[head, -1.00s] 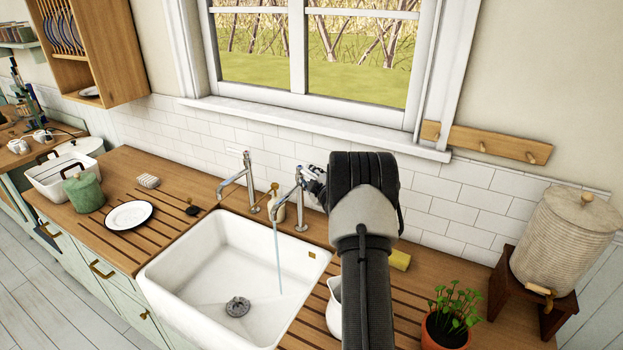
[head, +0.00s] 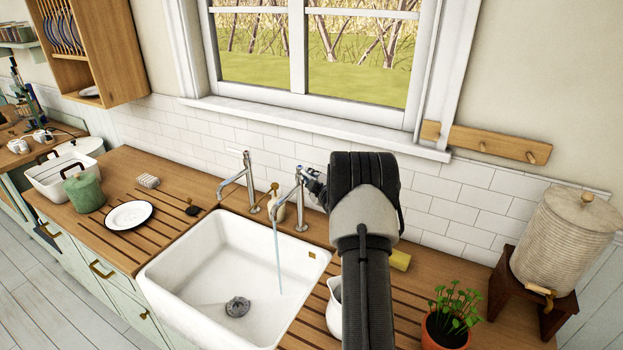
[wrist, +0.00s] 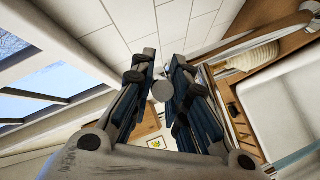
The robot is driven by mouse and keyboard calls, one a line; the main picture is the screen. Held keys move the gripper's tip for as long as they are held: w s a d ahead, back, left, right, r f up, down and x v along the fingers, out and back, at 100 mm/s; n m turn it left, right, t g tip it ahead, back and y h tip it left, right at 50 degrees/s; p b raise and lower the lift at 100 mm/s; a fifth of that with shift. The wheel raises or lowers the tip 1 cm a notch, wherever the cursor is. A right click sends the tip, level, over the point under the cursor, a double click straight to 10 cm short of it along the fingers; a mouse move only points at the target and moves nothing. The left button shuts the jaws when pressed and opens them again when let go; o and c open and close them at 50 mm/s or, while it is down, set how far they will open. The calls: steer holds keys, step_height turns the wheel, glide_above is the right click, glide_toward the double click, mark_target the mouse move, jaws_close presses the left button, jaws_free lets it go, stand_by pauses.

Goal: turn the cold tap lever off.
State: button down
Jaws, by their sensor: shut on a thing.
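The right-hand tap (head: 299,205) is a chrome pillar tap behind the white sink. A thin stream of water (head: 279,262) runs from its spout into the sink. My gripper (head: 312,180) is at the top of this tap, mostly hidden behind my arm. In the wrist view my gripper's fingers (wrist: 164,60) are close together, with a round grey end (wrist: 162,91) between them. It looks like the tap's lever, and the gripper is shut on it. The left-hand tap (head: 237,183) stands apart, with no water seen from it.
The white sink (head: 170,275) lies below the taps. A white jug (head: 334,310), a yellow sponge (head: 399,260) and a potted plant (head: 452,318) are on the right counter. The window sill (head: 310,125) is above.

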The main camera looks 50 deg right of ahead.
steer(key=shift+w+d+n+t+y+p, duration=0.1)
steer(key=shift+d+n+t+y, duration=0.3)
steer(key=shift+n+y, duration=0.55)
steer(key=shift+d+n+t+y+p, duration=0.2)
steer(key=shift+d+n+y, duration=0.4)
steer(key=shift+y, duration=0.6)
steer(key=shift+w+d+n+t+y+p, duration=0.1)
steer(key=shift+d+n+t+y, duration=0.25)
steer(key=shift+n+y, duration=0.6)
steer(key=shift+r, duration=0.1)
steer(key=c, duration=1.6)
jaws_free()
steer(key=shift+o, duration=0.2)
steer(key=shift+s, duration=0.1)
steer(key=v, duration=1.1)
steer(key=shift+s, duration=0.4)
